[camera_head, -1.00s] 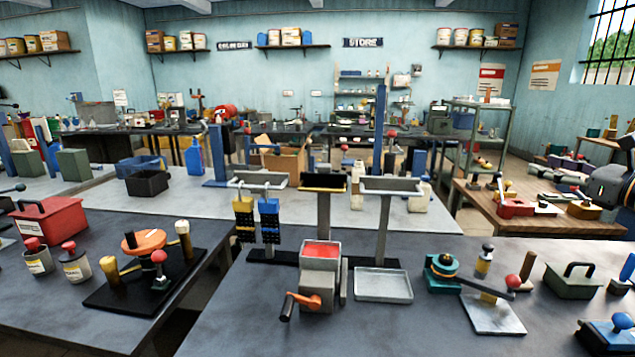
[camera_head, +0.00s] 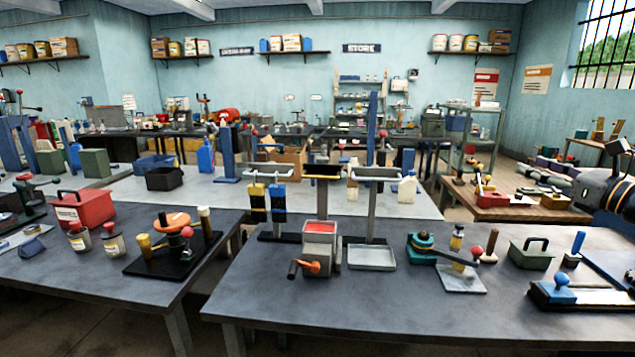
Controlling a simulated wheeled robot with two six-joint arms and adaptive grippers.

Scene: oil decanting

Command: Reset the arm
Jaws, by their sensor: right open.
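My right arm comes in at the right edge, with a dark rounded joint and a blue link above the bench. My right gripper (camera_head: 619,150) shows only as a small dark part at that edge. It is open, and I see nothing held in it. Its fingertips are hard to make out. My left gripper is not in view. The oil press (camera_head: 319,245), grey with a red top and an orange crank, stands on the front bench, clear of my arm.
The front bench (camera_head: 400,300) is bare along its near side. A metal tray (camera_head: 371,257), a teal device (camera_head: 424,245), a green box (camera_head: 530,253) and a blue-knobbed tool (camera_head: 562,289) stand on it. A red toolbox (camera_head: 83,208) stands on the left bench.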

